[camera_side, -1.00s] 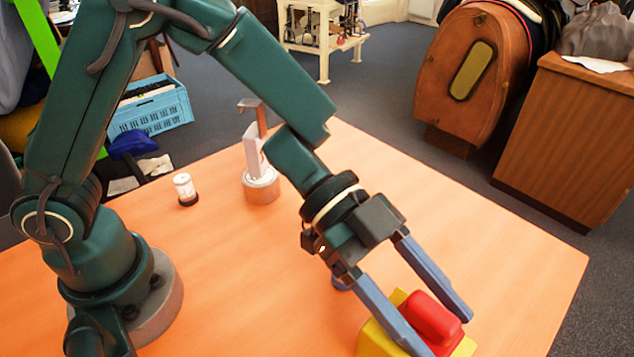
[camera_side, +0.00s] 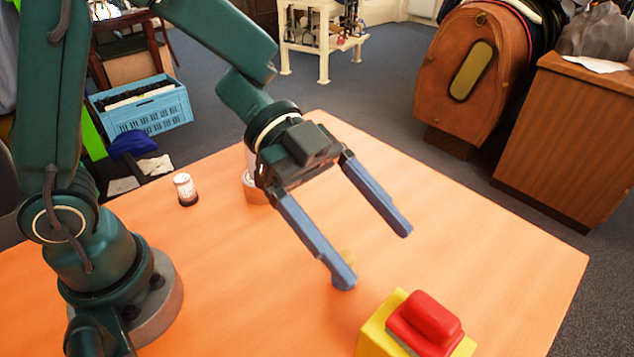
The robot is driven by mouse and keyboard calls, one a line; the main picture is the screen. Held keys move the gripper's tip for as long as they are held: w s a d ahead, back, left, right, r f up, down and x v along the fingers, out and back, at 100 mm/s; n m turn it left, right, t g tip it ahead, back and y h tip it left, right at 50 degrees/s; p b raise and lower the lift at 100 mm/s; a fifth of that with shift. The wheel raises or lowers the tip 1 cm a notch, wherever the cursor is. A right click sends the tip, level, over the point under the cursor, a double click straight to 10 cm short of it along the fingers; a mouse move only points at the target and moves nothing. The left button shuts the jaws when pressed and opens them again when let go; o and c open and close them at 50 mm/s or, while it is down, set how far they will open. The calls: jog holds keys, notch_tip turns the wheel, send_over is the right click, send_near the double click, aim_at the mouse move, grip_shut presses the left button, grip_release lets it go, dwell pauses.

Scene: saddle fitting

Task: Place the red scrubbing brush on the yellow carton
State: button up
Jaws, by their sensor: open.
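The red scrubbing brush (camera_side: 430,318) rests on top of the yellow carton (camera_side: 376,336) at the lower right of the side view. The carton's lower part is cut off by the bottom edge of the picture. My gripper (camera_side: 378,258) is open and empty, above and to the left of the brush, with clear space between its fingers and the brush. Its two blue fingers are spread wide. Nothing is between them.
A small white and dark jar (camera_side: 185,189) stands on the orange table (camera_side: 240,290) at the left. Another object with a round base (camera_side: 255,188) is partly hidden behind my gripper. The table's right side is clear.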

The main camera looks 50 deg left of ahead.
jog(key=w+a+r+n+t+y, duration=0.45)
jog(key=w+a+r+t, duration=0.25)
jog(key=w+t, duration=0.4)
jog(key=a+r+n+t+y, duration=0.2)
jog(key=a+n+t+y, duration=0.1)
jog(key=a+n+y, duration=0.4)
jog(key=s+a+f+n+g+y, duration=0.4)
jog(key=s+a+n, duration=0.1)
jog(key=s+a, duration=0.25)
jog(key=s+d+f+g+h, duration=0.1)
jog(key=s+f+g, duration=0.1)
jog(key=s, duration=0.3)
jog(key=s+d+f+n+g+h, duration=0.1)
jog(key=s+d+f+g, duration=0.1)
jog(key=s, duration=0.2)
jog(key=shift+s+d+f, duration=0.25)
jog(key=shift+s+f, duration=0.05)
jog(key=shift+s, duration=0.1)
jog(key=shift+n, duration=0.25)
